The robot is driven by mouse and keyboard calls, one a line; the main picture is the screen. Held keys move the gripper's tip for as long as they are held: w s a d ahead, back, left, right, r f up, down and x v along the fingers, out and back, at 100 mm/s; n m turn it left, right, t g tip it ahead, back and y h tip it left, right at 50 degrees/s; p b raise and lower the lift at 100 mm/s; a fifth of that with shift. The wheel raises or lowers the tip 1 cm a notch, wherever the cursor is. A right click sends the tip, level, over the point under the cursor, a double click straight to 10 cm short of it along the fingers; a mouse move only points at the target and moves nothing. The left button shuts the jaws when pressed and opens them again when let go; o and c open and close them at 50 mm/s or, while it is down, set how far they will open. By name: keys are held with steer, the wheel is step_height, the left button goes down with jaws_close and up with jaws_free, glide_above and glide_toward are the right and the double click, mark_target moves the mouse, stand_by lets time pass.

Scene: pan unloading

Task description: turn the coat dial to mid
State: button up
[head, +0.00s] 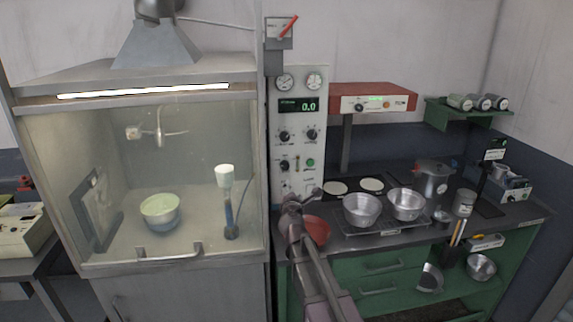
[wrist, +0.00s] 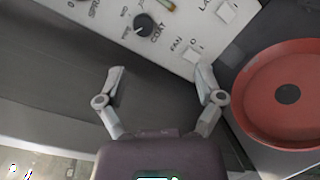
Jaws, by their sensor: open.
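The coat dial (wrist: 145,25) is a black round knob on the pale control panel, at the top of the wrist view. COAT is printed beside it, with small position labels around it, one reading MID. A pale mark on the knob seems to face the lower left, toward the label beside MID, but it is small. In the head view the dial (head: 284,165) is the lower left knob of the panel. My gripper (wrist: 160,75) is open and empty, its fingertips apart from the knob and short of it. In the head view my gripper (head: 303,196) is in front of the panel's lower part.
A red round pan (wrist: 297,60) is close to the right finger; the head view shows it too (head: 318,231). White fan (wrist: 193,52) and lamp (wrist: 227,12) switches are near the dial. A glass-fronted hood (head: 85,150) stands left; metal pots (head: 361,210) stand on the right bench.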

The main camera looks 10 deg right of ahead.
mark_target(285, 167)
steer(key=a+n, duration=0.1)
steer(key=w+a+r+n+y, duration=0.1)
steer(key=shift+w+a+n+t+y, duration=0.1)
steer(key=shift+w+n+t+y, duration=0.05)
steer(key=shift+n+t+y, duration=0.2)
steer(key=shift+w+f, duration=0.1)
steer(key=shift+w, duration=0.1)
steer(key=w, duration=0.4)
steer(key=w+d, duration=0.1)
steer(key=w, duration=0.8)
steer(key=shift+w+d, duration=0.25)
steer(key=shift+d, duration=0.05)
steer(key=shift+c, duration=0.2)
steer(key=c, duration=1.1)
